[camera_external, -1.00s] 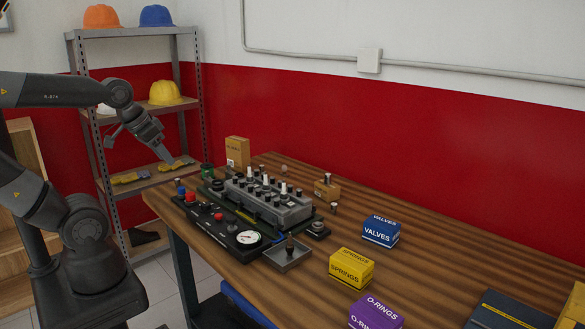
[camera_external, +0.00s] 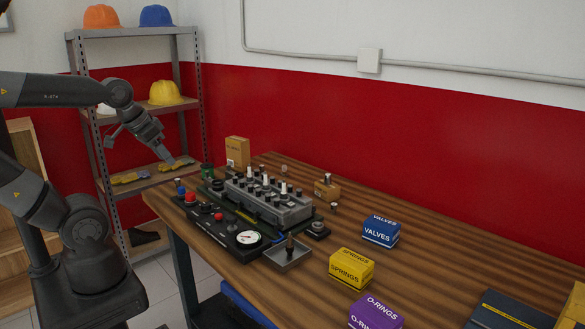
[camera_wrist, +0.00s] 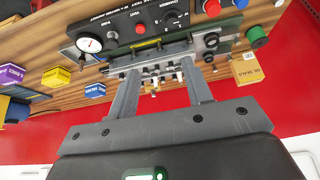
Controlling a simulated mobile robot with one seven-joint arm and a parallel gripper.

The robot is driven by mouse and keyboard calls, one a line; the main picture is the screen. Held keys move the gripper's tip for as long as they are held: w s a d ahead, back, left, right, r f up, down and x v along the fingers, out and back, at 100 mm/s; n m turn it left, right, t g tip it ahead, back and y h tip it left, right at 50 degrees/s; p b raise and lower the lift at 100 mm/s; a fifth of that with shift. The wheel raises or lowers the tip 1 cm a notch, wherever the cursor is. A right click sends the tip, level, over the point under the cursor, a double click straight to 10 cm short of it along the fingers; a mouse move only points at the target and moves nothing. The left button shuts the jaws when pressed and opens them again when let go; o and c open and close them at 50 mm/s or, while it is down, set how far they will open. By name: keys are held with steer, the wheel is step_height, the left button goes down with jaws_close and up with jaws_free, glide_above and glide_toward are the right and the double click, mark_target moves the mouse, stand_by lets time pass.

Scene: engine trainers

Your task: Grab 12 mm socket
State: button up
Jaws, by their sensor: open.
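No 12 mm label is readable, so I cannot tell which small part is the 12 mm socket. Several small dark and silver cylinders stand on and around the grey engine block (camera_external: 285,213). A dark upright piece (camera_external: 289,243) stands in a small grey tray (camera_external: 300,258) at the front edge. Silver-topped pieces stand by a small cardboard box (camera_external: 322,190) behind the block. My gripper (camera_external: 171,160) is open and empty, in the air to the left of the bench equipment. In the wrist view, the open fingers (camera_wrist: 160,82) frame the block area, and nothing is between them.
A black control panel with a gauge (camera_external: 248,238) lies before the block. Blue (camera_external: 381,231), yellow (camera_external: 351,268) and purple (camera_external: 376,314) boxes stand to the right. A tall cardboard box (camera_external: 237,152) stands at the back left.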

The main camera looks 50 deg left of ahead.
steer(key=shift+w, duration=0.1)
steer(key=w+a+r+n, duration=0.1)
steer(key=w+r, duration=0.1)
steer(key=w, duration=0.4)
steer(key=w+a+r, duration=0.2)
steer(key=w, duration=0.5)
steer(key=n+g+y, duration=0.1)
steer(key=n+g, duration=0.2)
steer(key=n, duration=0.1)
glide_above(262, 166)
steer(key=s, duration=0.2)
steer(key=s+d+f+x, duration=0.1)
steer(key=s+x, duration=0.1)
steer(key=x, duration=0.6)
steer(key=s+x, duration=0.2)
steer(key=x, duration=1.4)
steer(key=d+x, duration=0.1)
steer(key=x, duration=0.2)
steer(key=shift+w+a+f, duration=0.1)
steer(key=shift+w+f, duration=0.05)
steer(key=shift+f, duration=0.05)
steer(key=shift+c, duration=0.4)
